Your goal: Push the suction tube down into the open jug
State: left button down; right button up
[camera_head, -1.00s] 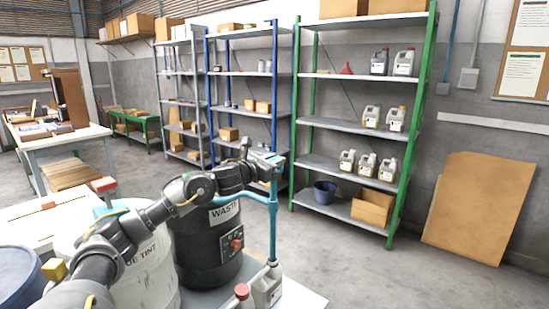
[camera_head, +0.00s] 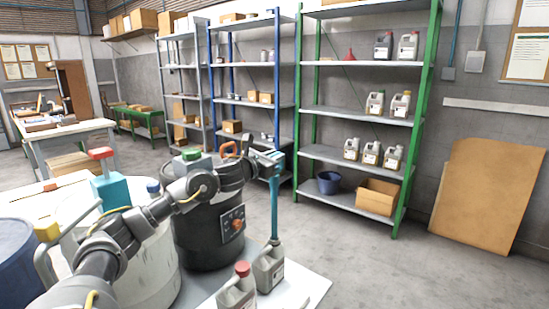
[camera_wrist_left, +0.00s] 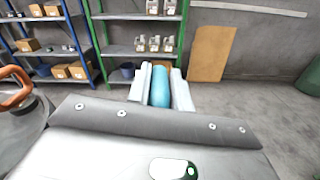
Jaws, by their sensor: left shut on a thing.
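My left gripper (camera_head: 268,160) is shut on the upper part of the teal suction tube (camera_head: 275,208). The tube stands nearly upright, and its lower end meets the mouth of the open grey jug (camera_head: 269,270); how deep it goes inside is hidden. In the left wrist view the tube (camera_wrist_left: 160,88) sits between the two pale fingers of the gripper (camera_wrist_left: 161,90). The jug is hidden in that view. My right gripper is not in view.
A red-capped jug (camera_head: 238,292) stands left of the open jug on a white surface (camera_head: 305,285). A black drum (camera_head: 205,240) with an orange handle (camera_head: 229,148) and a white drum (camera_head: 140,265) stand to the left.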

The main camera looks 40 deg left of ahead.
pick_arm(q)
jog(key=shift+f, duration=0.2)
jog(key=c, duration=1.6)
grip_release()
jog(key=shift+c, duration=0.2)
jog(key=o, duration=0.3)
jog(key=shift+w+a+f, duration=0.15)
jog(key=shift+o, duration=0.2)
